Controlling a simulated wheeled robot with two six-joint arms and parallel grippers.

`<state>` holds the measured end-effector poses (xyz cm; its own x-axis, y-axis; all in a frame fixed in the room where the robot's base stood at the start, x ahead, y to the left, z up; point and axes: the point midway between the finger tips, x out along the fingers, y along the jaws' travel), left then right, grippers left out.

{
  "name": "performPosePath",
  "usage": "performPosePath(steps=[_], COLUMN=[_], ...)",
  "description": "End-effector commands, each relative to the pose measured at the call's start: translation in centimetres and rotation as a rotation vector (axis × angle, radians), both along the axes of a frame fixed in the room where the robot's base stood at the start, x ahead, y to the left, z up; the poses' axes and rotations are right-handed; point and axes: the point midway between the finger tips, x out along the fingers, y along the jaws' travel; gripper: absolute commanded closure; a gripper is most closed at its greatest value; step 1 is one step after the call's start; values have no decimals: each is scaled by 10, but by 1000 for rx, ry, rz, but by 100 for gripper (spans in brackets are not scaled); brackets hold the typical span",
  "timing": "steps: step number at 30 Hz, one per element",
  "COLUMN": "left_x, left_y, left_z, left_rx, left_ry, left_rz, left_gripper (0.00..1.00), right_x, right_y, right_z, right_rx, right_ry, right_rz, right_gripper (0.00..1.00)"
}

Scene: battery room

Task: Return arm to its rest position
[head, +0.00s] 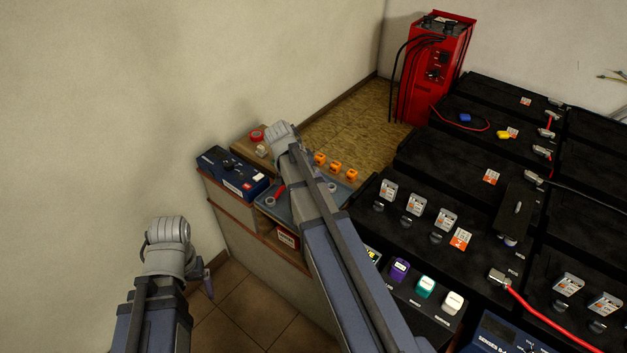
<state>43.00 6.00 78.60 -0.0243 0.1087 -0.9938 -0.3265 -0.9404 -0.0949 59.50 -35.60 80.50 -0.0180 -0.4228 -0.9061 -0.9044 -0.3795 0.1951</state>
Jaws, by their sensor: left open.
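My left arm comes in at the lower left, held in front of the plain wall and above the tiled floor. Part of my left gripper (206,281) shows just right of its grey joint, pointing down. It is open, with nothing seen in it and no thing touching it; much of it is hidden behind the arm. My right arm reaches up from the bottom middle across the view, in front of the low bench. Its grey joint shows at the upper end, but its gripper is not visible.
A wooden bench (240,233) carries a blue-black case (232,172), a tray with small tools and orange blocks (335,168). Black battery banks (420,163) with padlocks and red cables fill the right. A red charger (440,55) stands behind. Tiled floor (245,310) is clear.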

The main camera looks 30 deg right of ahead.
Motion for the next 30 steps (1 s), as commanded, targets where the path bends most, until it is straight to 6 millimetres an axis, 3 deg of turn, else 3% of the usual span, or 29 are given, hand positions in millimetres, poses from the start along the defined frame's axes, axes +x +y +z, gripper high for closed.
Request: performPosePath(steps=[16, 30], left_x=[0, 0], left_y=[0, 0], left_z=[-1, -46], left_rx=[0, 0], left_ry=[0, 0], left_rz=[0, 0], left_gripper=[13, 13], right_x=[0, 0], right_y=[0, 0], right_z=[-1, -46], right_rx=[0, 0], right_ry=[0, 0], right_rz=[0, 0], right_gripper=[22, 22])
